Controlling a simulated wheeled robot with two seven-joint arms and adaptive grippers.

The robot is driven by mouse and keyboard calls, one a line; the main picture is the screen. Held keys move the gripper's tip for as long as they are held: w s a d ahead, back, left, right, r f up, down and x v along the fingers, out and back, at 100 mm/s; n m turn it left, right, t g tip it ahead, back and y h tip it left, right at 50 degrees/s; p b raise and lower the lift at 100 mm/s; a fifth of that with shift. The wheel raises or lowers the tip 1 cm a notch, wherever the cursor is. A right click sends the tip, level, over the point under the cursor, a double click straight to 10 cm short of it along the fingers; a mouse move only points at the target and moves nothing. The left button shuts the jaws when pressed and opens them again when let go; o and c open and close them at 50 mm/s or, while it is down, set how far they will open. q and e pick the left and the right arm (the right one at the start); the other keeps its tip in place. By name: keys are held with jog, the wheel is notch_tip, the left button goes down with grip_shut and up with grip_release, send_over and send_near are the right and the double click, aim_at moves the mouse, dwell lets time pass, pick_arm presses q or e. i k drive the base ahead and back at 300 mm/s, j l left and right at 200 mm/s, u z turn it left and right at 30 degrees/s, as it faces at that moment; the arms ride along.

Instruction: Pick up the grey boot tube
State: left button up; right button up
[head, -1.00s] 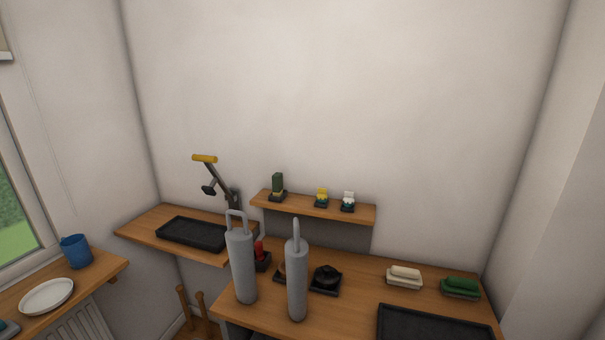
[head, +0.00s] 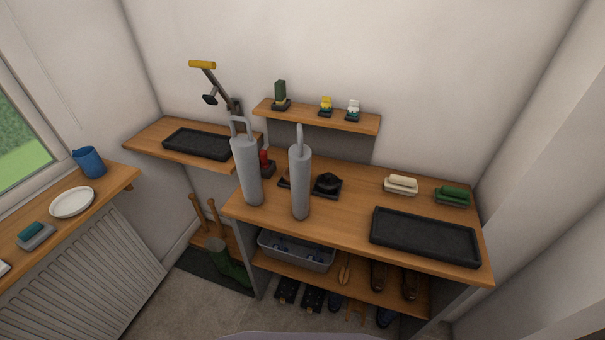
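Two grey cylinders with loop handles on top stand upright on the wooden bench top in the head view, and both look like grey boot tubes. The left grey tube (head: 247,172) stands near the bench's left end. The right grey tube (head: 300,183) stands a little nearer the front edge, with its handle seen nearly edge-on. They stand apart with a narrow gap. Neither of my grippers is in view, and nothing touches the tubes.
Behind the tubes are a red item (head: 264,158) and a black item (head: 327,183). A black tray (head: 424,235), white brush (head: 400,184) and green brush (head: 452,195) lie to the right. A raised shelf (head: 316,117) stands behind. A grey bin (head: 296,250) sits below.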

aim_at(300, 154)
jog(key=k+l+z, duration=0.25)
jog(key=k, duration=0.25)
jog(key=k+l+z, duration=0.2)
jog(key=k, duration=0.25)
jog(key=j, duration=0.1)
